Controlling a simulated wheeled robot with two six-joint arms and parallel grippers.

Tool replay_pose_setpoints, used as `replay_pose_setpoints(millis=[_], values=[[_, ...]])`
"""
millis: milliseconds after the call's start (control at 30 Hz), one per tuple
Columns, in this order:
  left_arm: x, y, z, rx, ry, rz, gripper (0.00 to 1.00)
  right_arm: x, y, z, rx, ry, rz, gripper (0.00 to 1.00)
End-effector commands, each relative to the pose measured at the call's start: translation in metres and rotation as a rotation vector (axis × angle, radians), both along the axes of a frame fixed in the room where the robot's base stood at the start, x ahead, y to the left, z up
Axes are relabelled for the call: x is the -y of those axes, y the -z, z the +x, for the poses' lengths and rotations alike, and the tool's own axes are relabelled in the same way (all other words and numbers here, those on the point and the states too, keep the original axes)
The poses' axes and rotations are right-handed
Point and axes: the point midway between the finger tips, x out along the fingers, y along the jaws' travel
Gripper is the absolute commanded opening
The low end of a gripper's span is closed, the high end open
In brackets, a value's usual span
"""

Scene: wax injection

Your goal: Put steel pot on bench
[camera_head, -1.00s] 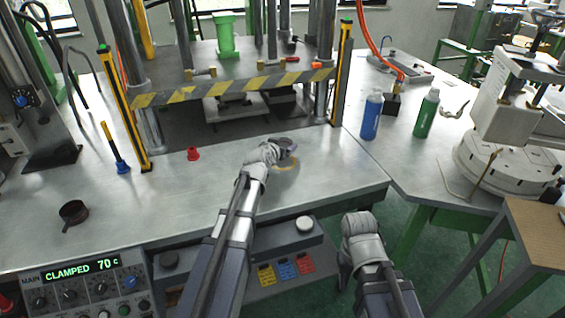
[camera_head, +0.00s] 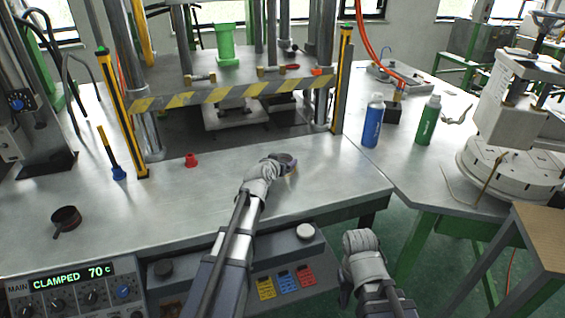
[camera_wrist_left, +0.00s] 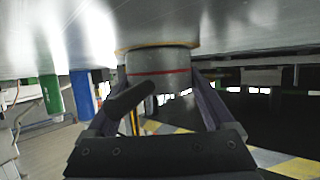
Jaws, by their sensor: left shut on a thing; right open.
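The steel pot (camera_head: 287,161) is at the front middle of the bench (camera_head: 215,200), beyond my left gripper (camera_head: 284,167). In the left wrist view, where the bench appears overhead, the grey pot (camera_wrist_left: 160,62) has a red line around it and a dark handle. The left gripper's fingers (camera_wrist_left: 165,100) are shut on it from both sides. The pot's base is at an orange ring on the bench, touching it or very close. My right gripper (camera_head: 346,285) is in front of the bench edge, empty; its fingers are hard to make out.
A dark round pan (camera_head: 66,218) and a red cap (camera_head: 191,160) lie left on the bench. A striped bar (camera_head: 230,91) crosses the press behind the pot. Blue (camera_head: 373,122) and green (camera_head: 427,121) bottles stand right. The bench around the pot is clear.

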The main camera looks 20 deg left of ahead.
Motion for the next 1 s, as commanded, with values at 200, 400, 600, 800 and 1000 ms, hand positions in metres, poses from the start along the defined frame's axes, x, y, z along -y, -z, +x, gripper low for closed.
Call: replay_pose_setpoints(millis=[200, 400, 600, 800, 1000], values=[[0.001, 0.011, -0.002, -0.007, 0.003, -0.001, 0.24, 0.000, 0.010, 0.000, 0.000, 0.000, 0.000, 0.50], [0.002, 0.013, -0.003, -0.009, 0.004, -0.002, 0.91, 0.000, 0.012, 0.000, 0.000, 0.000, 0.000, 0.50], [0.003, 0.015, -0.005, -0.009, 0.005, -0.004, 1.00, 0.000, 0.013, 0.000, 0.000, 0.000, 0.000, 0.50], [0.003, 0.014, -0.007, -0.009, 0.004, -0.005, 1.00, 0.000, 0.013, 0.000, 0.000, 0.000, 0.000, 0.50], [0.004, 0.003, -0.007, -0.009, 0.005, -0.007, 1.00, 0.000, 0.001, 0.000, 0.000, 0.000, 0.000, 0.50]])
